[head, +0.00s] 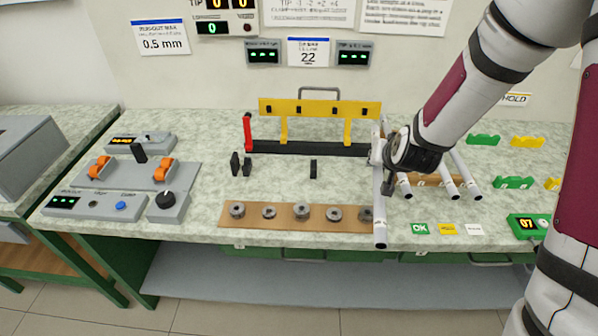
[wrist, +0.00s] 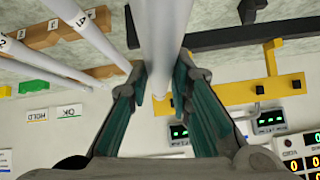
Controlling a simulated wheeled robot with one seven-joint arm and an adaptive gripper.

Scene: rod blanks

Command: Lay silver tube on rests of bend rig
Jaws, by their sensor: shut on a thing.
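My gripper (head: 382,156) is shut on a silver tube (head: 380,215), just right of the yellow-and-black rig. In the head view the tube runs up and down the picture, its near end at the table's front edge. In the wrist view the tube (wrist: 162,30) passes between the two fingers (wrist: 161,80). The rig, apparently the bend rig, has a black base bar (head: 300,148), a yellow beam (head: 320,106) and a red post (head: 247,133). Small black blocks (head: 313,169) stand in front of it; I cannot tell whether these are the rests. The tube is apart from these blocks.
Several other tubes (head: 465,175) lie on a wooden rack (head: 430,180) at the right. A wooden strip (head: 290,221) with several metal collars lies along the front edge. A grey device (head: 150,175) with orange parts stands at the left. Table between blocks and strip is clear.

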